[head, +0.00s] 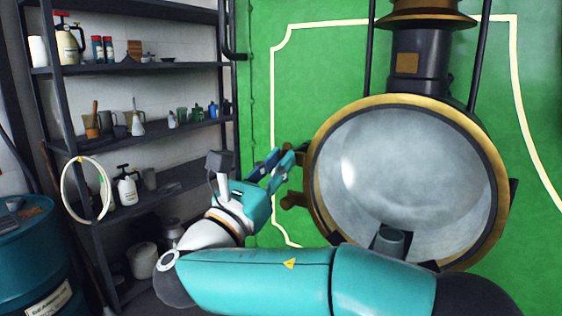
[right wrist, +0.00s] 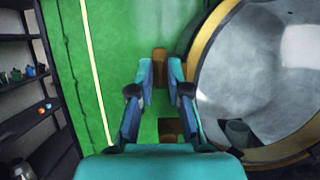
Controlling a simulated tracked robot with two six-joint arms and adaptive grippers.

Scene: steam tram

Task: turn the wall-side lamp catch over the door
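The lamp (head: 405,180) is a big round glass door in a brass rim, under a dark chimney. Two small brown-brass pieces stick out from its left side: an upper one (head: 293,152), which looks like the catch, and a lower one (head: 293,200). My right gripper (head: 283,156) is open beside the upper piece, coming from the left. In the right wrist view the upper piece (right wrist: 160,66) shows between the two open fingertips (right wrist: 161,78); I cannot tell whether they touch it. The lower piece (right wrist: 170,128) shows between the finger bases. My left gripper is not in view.
A green tram panel (head: 283,70) with cream lining stands behind the lamp. A dark shelf rack (head: 150,68) with bottles, cans and a hose coil (head: 87,190) is at left. A teal drum (head: 35,255) stands lower left. My right arm crosses the bottom, in front of the lamp.

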